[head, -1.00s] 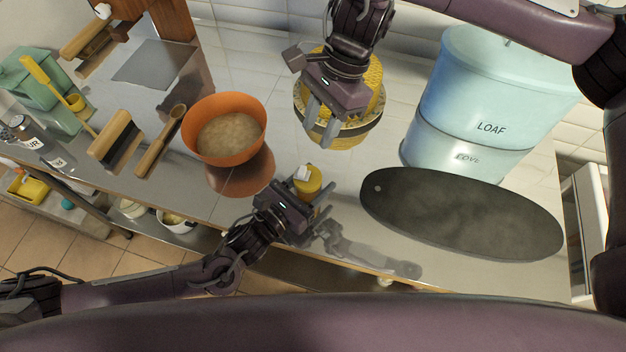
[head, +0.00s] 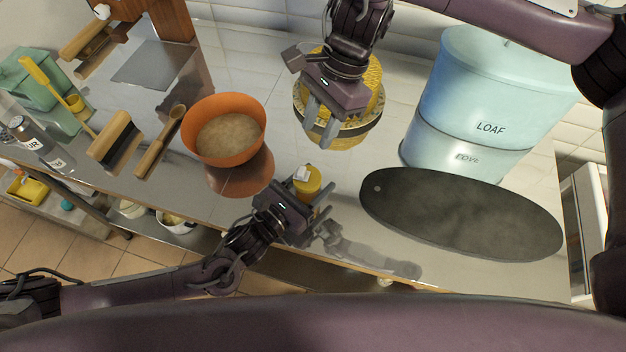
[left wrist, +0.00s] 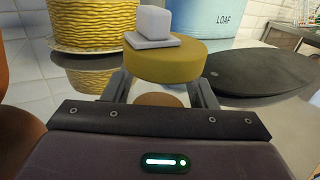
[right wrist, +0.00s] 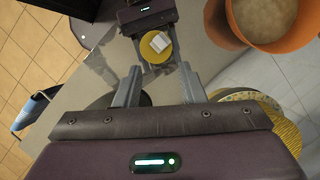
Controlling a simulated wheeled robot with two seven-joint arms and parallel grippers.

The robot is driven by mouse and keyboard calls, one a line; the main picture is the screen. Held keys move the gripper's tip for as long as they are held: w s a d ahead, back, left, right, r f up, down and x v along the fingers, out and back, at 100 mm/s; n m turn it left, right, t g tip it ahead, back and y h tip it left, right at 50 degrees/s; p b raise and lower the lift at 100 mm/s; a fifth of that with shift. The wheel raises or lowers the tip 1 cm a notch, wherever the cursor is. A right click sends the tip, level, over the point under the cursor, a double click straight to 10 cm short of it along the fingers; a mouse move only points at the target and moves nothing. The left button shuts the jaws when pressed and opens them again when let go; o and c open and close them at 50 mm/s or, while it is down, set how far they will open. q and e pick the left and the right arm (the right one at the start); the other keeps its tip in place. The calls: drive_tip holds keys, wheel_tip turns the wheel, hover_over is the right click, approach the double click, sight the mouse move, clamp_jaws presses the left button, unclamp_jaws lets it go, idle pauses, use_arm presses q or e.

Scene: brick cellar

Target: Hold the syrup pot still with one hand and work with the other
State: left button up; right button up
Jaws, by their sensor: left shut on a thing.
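The syrup pot (head: 309,179) is small, round and yellow, with a white block on its lid. My right gripper (head: 320,128) is higher up, behind the pot in the head view and in front of a yellow woven-looking round thing (head: 374,88). Its fingers stand apart, with nothing between them.
An orange bowl (head: 190,125) of beige contents stands left of the pot. A dark oval board (head: 465,215) lies to the right, before a pale blue LOAF bin (head: 490,95). A wooden spoon (head: 155,152) and scraper (head: 112,140) lie left. Bare counter surrounds the pot.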

drive_tip(key=c, duration=0.3)
drive_tip(key=shift+a+m, duration=0.1)
drive_tip(key=shift+m, duration=0.9)
clamp_jaws()
drive_tip(key=n+t, duration=0.3)
drive_tip(key=n, duration=2.5)
hover_over(296, 173)
drive_tip(key=w+a+x, duration=0.1)
drive_tip(key=x, duration=0.9)
drive_tip(key=shift+s+d+r, duration=0.15)
drive_tip(key=shift+s+d, duration=0.15)
drive_tip(key=shift+d, duration=0.3)
drive_tip(key=shift+s+d+r, duration=0.1)
drive_tip(key=shift+s+d, duration=0.15)
drive_tip(key=shift+d, duration=0.35)
drive_tip(key=shift+s+d+r, duration=0.15)
drive_tip(key=shift+s+d, duration=0.15)
drive_tip(key=shift+d, duration=0.35)
